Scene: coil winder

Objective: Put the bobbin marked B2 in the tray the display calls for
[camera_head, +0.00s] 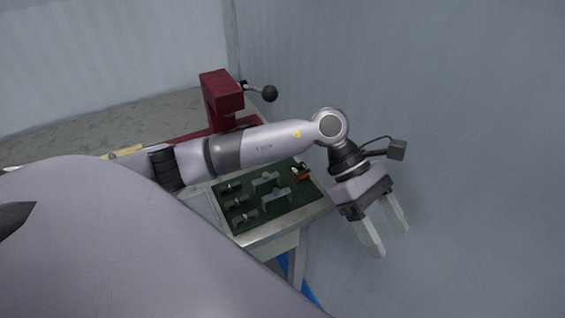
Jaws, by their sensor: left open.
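My left gripper (391,240) is open and empty. It hangs past the right side of the bench, away from the dark green mat, with its fingers pointing down. A small orange-brown and dark piece (303,174) sits at the mat's far right corner. It may be a bobbin, but no mark is readable. No bobbin marked B2, display or labelled tray can be made out. My left arm hides part of the bench. My right gripper is not in view.
A dark red machine (222,98) with a black ball-ended lever (268,93) stands at the back of the bench. The dark green mat (280,208) holds several small grey fixtures. A yellow item (122,152) shows at the left, partly hidden. Plain grey wall lies at right.

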